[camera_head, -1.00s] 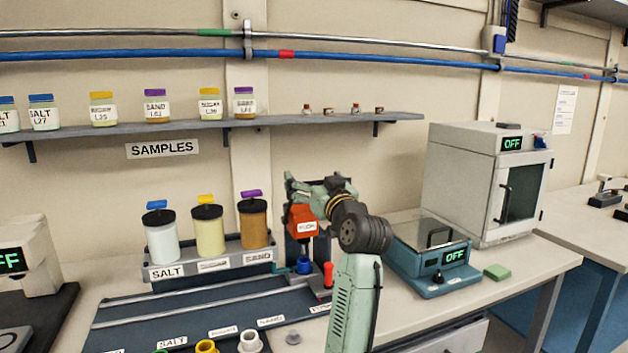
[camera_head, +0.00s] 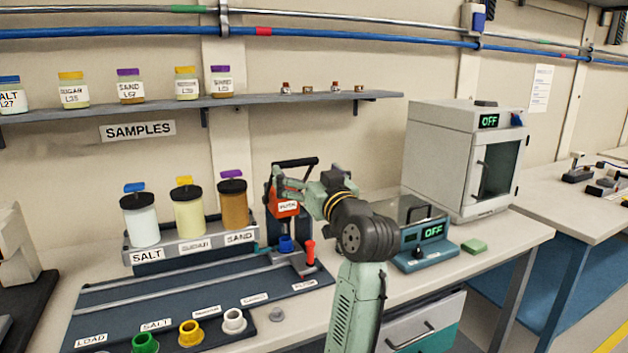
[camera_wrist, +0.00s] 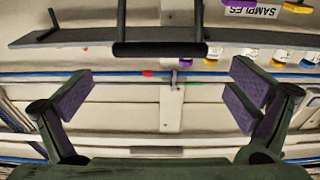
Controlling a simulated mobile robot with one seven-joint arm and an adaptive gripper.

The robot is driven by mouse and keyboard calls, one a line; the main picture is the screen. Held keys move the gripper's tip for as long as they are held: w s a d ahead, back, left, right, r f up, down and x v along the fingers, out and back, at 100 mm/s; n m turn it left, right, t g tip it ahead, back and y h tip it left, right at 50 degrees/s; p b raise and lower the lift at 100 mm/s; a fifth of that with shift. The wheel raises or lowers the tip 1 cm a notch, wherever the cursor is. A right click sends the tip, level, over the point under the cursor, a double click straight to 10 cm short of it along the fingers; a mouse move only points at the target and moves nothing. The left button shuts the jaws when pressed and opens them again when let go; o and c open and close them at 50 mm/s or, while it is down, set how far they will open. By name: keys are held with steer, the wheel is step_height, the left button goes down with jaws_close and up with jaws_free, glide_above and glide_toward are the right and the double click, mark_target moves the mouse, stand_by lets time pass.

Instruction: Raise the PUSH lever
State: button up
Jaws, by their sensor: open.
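The orange press head (camera_head: 287,207) with a small white label stands at the back of the bench, right of the powder jars. Its black lever (camera_head: 296,162) shows above my gripper (camera_head: 284,182) as a bar slanting up to the right. In the wrist view, which is upside down, the black lever bar (camera_wrist: 160,49) lies crosswise beyond the fingertips, with two arms running to the top edge. My gripper (camera_wrist: 163,88) is open, with purple pads spread wide and nothing between them. The bar looks apart from the pads. My wrist hides part of the press in the head view.
A rack with salt, sugar and sand jars (camera_head: 189,211) stands left of the press. A blue cup (camera_head: 286,244) and a red-topped piece (camera_head: 310,252) sit below it. A teal balance (camera_head: 424,245) and grey oven (camera_head: 462,160) stand to the right. A sample shelf (camera_head: 200,106) hangs above.

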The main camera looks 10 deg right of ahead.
steer(key=v, duration=0.4)
steer(key=shift+s, duration=0.1)
